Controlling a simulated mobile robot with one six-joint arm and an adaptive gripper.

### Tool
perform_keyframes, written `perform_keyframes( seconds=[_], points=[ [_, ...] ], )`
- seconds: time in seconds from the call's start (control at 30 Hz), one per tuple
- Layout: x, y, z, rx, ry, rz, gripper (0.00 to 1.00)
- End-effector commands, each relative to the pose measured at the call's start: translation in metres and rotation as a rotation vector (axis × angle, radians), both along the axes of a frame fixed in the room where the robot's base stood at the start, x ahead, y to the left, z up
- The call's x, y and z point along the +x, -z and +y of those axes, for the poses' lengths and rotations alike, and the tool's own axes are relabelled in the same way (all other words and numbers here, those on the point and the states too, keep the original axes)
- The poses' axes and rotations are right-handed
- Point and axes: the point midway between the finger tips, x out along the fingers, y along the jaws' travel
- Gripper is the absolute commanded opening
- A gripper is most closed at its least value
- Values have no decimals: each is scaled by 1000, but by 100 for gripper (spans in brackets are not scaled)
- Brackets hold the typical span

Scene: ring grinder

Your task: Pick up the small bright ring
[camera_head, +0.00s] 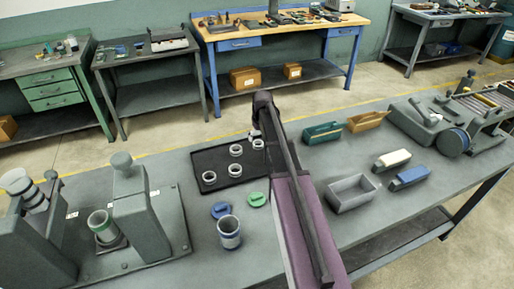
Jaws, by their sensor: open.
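Several small bright, whitish rings stand on a black tray (222,190). One ring (209,177) is at the near left, one (235,170) near the middle and one (236,150) farther back. Another ring (258,144) is at the back right, close below my gripper (254,135). I cannot tell clearly which ring is smallest. My gripper is open, at the tray's far right edge. My dark arm reaches to it from the near side and hides part of the tray's right side. Whether the gripper touches a ring is too small to tell.
A grey machine (145,215) with a green-banded cup (103,226) stands on the left. A blue-banded cup (229,232), blue disc (221,210) and green disc (257,199) lie nearer. A grey bin (352,194) and green box (322,133) are right of my arm.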

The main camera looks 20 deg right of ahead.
Motion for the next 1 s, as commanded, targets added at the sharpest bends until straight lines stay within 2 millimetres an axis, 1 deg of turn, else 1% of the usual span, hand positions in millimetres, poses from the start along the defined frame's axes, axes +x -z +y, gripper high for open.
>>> perform_keyframes(
  seconds=[0.03,0.4,0.57,1.0],
  points=[
    [1,8,0,0,0,0,100],
    [4,34,1,0,0,0,100],
    [5,38,1,0,0,0,100],
    [5,37,1,0,1,0,100]
  ],
)
